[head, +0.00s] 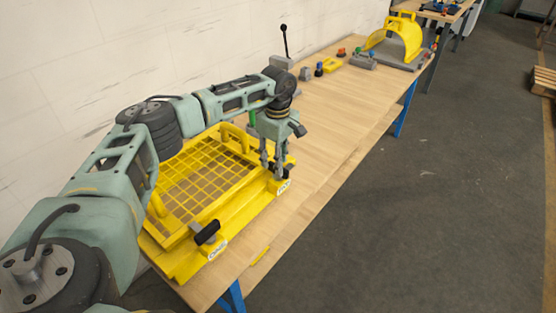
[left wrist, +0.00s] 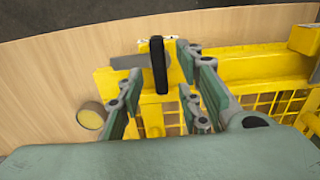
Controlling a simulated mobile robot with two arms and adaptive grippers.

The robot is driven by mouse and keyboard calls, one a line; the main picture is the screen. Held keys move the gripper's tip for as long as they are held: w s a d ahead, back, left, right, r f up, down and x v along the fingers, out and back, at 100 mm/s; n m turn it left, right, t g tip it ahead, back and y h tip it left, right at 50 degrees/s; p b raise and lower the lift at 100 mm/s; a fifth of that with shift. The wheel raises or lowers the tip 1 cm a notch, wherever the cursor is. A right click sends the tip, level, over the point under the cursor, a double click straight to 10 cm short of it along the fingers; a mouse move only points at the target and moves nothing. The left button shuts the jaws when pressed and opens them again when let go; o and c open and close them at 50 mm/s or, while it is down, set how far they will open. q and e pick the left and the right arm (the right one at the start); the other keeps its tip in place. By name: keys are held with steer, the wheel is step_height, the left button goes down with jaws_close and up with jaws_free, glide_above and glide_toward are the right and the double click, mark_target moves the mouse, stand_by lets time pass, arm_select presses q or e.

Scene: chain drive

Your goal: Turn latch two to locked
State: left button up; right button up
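The yellow mesh guard (head: 205,170) lies on a yellow frame on the bench. One latch with a black handle (head: 207,232) sits at its near corner beside a small white label (head: 217,250). My left gripper (head: 272,168) points down over the frame's far front corner, by another white label (head: 284,187). In the left wrist view a latch's upright black handle (left wrist: 158,65) and its grey bar (left wrist: 126,61) show between the open fingers of my left gripper (left wrist: 160,75). The handle looks clear of both fingers. My right gripper is out of view.
A lever with a black knob (head: 284,42) stands behind the left wrist. Several small parts and a yellow curved cover (head: 402,38) lie farther along the bench. The bench top (head: 345,105) between is clear. A round tan-rimmed item (left wrist: 91,115) shows in the left wrist view.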

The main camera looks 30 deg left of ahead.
arm_select(q)
steer(key=shift+d+f, duration=0.1)
steer(key=shift+f, duration=0.85)
steer(key=shift+c, duration=0.5)
jaws_close()
